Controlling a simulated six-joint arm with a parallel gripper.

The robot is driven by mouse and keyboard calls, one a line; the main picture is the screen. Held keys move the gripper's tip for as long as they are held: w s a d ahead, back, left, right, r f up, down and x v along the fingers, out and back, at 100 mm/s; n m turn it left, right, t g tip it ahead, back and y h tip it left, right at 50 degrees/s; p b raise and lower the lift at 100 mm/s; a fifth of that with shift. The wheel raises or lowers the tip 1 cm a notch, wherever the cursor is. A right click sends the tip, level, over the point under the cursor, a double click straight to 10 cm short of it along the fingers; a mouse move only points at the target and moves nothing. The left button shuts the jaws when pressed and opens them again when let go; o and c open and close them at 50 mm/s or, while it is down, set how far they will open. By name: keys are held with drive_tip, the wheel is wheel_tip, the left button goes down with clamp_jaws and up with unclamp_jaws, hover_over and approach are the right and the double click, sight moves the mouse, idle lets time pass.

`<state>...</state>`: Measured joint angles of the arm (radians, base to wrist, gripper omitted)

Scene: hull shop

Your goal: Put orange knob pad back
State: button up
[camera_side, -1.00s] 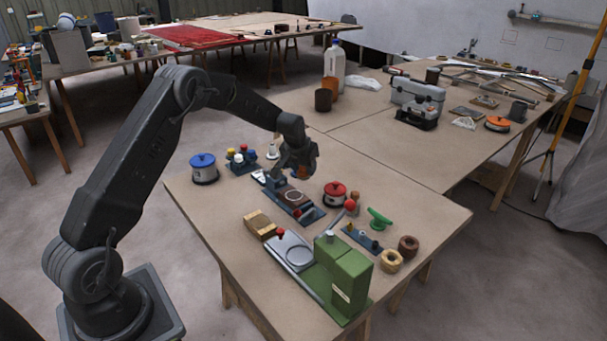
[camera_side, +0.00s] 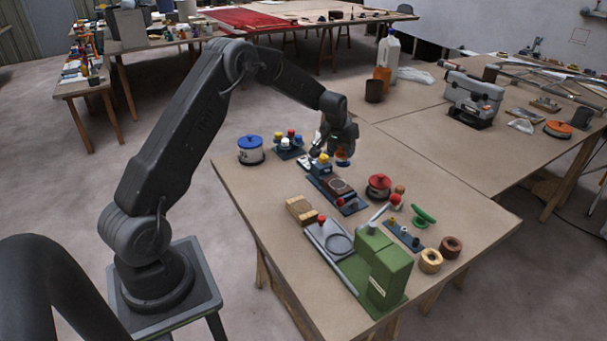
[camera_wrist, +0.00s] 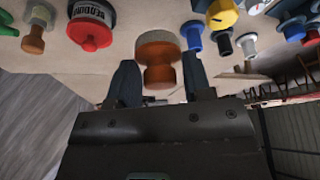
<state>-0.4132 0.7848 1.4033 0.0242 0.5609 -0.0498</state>
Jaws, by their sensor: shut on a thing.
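My gripper (camera_wrist: 160,82) is shut on the orange knob pad (camera_wrist: 157,55), which sits between the two fingers with its grey pad face toward the top of the wrist view. In the side view the orange knob pad (camera_side: 343,158) hangs below my gripper (camera_side: 333,148), above the table behind the blue fixture (camera_side: 350,207). A small rack (camera_side: 289,154) with several coloured-knob pads stands to the left of my gripper. I cannot tell from here which place in it is empty.
A blue-lidded pot (camera_side: 250,150) stands left of the rack. A red-lidded pot (camera_side: 378,187) is right of the fixture. A green machine (camera_side: 385,265) stands at the front. The table beyond my gripper is mostly clear.

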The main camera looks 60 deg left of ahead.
drive_tip(key=s+a+n+g+y, duration=0.1)
drive_tip(key=s+a+n, duration=0.3)
drive_tip(key=s+a, duration=0.8)
drive_tip(key=s+a+n+g+y, duration=0.1)
drive_tip(key=s+a+n, duration=0.3)
drive_tip(key=s+a, duration=0.8)
drive_tip(key=w+d+f, duration=0.4)
drive_tip(key=w, duration=0.1)
drive_tip(key=w+d+f, duration=0.2)
drive_tip(key=w+f, duration=0.1)
drive_tip(key=shift+f, duration=0.1)
drive_tip(key=shift+w+f, duration=0.1)
drive_tip(key=shift+f, duration=1.95)
drive_tip(key=shift+f, duration=0.15)
drive_tip(key=o, duration=0.9)
drive_tip(key=shift+c, duration=0.2)
